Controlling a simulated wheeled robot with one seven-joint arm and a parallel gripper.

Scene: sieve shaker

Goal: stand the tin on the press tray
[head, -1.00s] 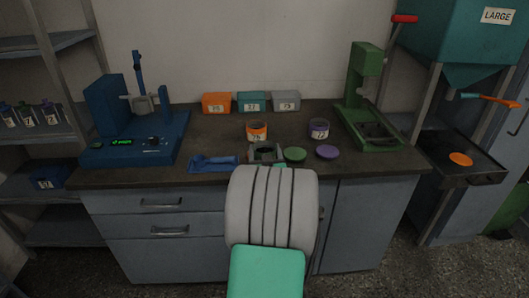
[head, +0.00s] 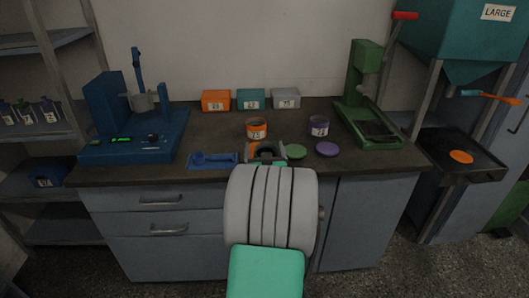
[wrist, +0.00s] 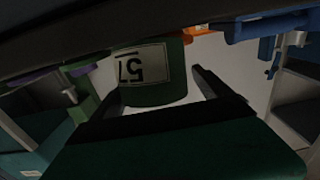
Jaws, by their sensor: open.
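A green tin with a number label (wrist: 150,90) stands between my jaws in the wrist view, where it appears upside down. In the head view my gripper (head: 266,153) is at the front edge of the bench, its jaws open around the tin; whether they touch it I cannot tell. Much of the tin is hidden by my gripper and arm there. The green press (head: 366,75) stands at the right of the bench, with its low tray (head: 385,142) at its foot. The tray looks empty.
An orange tin (head: 257,134) and a purple tin (head: 319,130) stand behind my gripper. A green lid (head: 296,152) and a purple lid (head: 327,149) lie to its right. Small boxes line the wall.

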